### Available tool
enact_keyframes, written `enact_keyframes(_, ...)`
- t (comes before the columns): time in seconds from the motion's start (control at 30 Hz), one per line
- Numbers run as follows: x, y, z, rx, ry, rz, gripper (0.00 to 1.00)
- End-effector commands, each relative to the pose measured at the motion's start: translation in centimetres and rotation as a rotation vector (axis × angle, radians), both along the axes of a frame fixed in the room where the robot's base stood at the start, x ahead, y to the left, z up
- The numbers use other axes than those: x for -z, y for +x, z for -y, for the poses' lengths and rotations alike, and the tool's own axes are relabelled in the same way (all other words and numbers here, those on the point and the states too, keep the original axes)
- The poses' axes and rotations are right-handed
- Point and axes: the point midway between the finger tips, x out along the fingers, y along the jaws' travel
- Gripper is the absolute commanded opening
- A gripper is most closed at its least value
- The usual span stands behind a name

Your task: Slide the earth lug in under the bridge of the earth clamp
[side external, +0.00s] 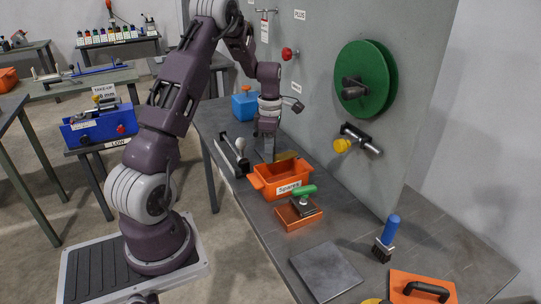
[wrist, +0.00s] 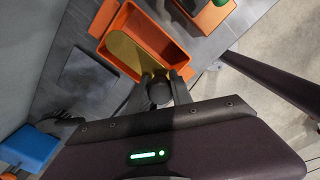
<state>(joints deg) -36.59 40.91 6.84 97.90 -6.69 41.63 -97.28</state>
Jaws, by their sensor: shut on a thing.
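My gripper (wrist: 157,92) points down at the table beside the orange bin. Its fingers are shut on a dark round knob joined to a brass strip, which I take as the earth lug (wrist: 124,47). The brass strip reaches over the orange bin (wrist: 167,50), and I cannot tell whether it touches it. In the side view my gripper (side external: 267,153) is just behind the bin (side external: 265,188), with brass (side external: 286,156) showing at its far edge. I cannot pick out the earth clamp or its bridge with certainty.
A blue box (side external: 245,106) stands behind. A bar with a yellow knob (side external: 342,146) and a green disc (side external: 377,80) are on the wall.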

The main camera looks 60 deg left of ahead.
Motion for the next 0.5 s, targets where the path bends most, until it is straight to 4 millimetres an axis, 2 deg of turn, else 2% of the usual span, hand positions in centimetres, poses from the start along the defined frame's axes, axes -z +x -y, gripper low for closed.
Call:
enact_keyframes(0.1,-2.6,0.2,0.0,0.001,0.004,0.005,0.0)
enact_keyframes(0.2,-4.2,-0.2,0.4,0.0,0.0,0.003,0.0)
enact_keyframes(0.5,-4.1,-4.1,6.5,-0.018,-0.008,0.001,0.0)
